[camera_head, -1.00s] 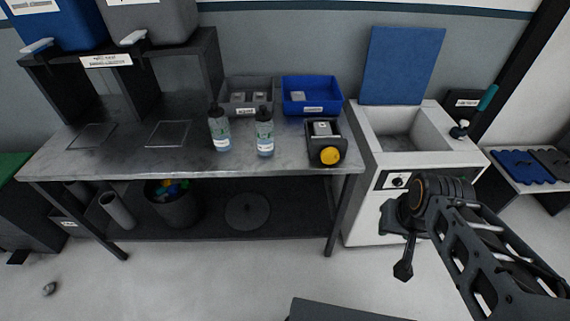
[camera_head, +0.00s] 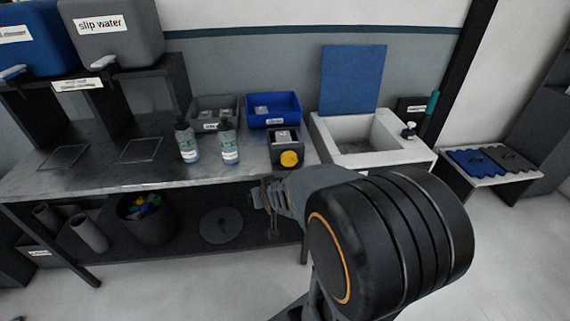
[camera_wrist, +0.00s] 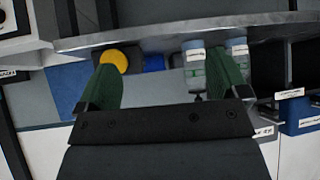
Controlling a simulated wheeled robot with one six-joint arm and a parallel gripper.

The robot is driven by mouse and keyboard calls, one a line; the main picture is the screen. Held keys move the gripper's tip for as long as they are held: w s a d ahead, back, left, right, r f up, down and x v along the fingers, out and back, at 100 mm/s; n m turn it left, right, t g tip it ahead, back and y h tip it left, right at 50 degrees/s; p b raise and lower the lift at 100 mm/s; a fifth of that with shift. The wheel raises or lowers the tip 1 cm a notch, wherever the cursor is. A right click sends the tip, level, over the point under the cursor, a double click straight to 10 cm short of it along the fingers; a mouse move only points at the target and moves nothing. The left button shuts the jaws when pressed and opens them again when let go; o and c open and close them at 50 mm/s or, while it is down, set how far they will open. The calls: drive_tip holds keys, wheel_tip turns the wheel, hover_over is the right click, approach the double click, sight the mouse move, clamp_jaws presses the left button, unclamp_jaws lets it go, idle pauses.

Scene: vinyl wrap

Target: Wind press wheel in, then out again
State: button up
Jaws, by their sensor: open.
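The press is a small dark box (camera_head: 276,150) at the bench's front right edge. A round yellow wheel (camera_head: 289,158) is on its front face. The wheel also shows in the wrist view (camera_wrist: 115,60), beside the tip of the left green finger. My gripper (camera_head: 262,196) is below and a little left of the wheel in the head view, in front of the bench edge. Its two green fingers (camera_wrist: 165,80) are wide apart with nothing between them that they touch. The wheel appears untouched. My dark arm joint covers the lower right of the head view.
Two labelled bottles (camera_head: 187,143) (camera_head: 228,142) stand left of the press. A grey bin (camera_head: 214,126) and a blue bin (camera_head: 273,122) are behind. A white sink (camera_head: 342,135) stands to the right. A lower shelf holds a bucket (camera_head: 160,226).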

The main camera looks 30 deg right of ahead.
drive_tip(key=w+d+f+m+t+h, duration=0.1)
drive_tip(key=w+d+f+m+t, duration=0.15)
drive_tip(key=d, duration=0.35)
drive_tip(key=m+t+h+b, duration=0.1)
drive_tip(key=m+t+h, duration=0.1)
drive_tip(key=t+h, duration=0.3)
approach(290, 161)
drive_tip(key=shift+t+y, duration=0.25)
drive_tip(key=shift+y, duration=0.45)
drive_tip(key=x, duration=1)
drive_tip(key=shift+s+d+r, duration=0.15)
drive_tip(key=shift+d+r, duration=0.05)
drive_tip(key=shift+d, duration=0.2)
drive_tip(key=shift+c, duration=0.2)
drive_tip(key=c, duration=0.9)
drive_tip(key=shift+n, duration=0.25)
drive_tip(key=shift+f+b, duration=0.1)
drive_tip(key=shift+b, duration=0.3)
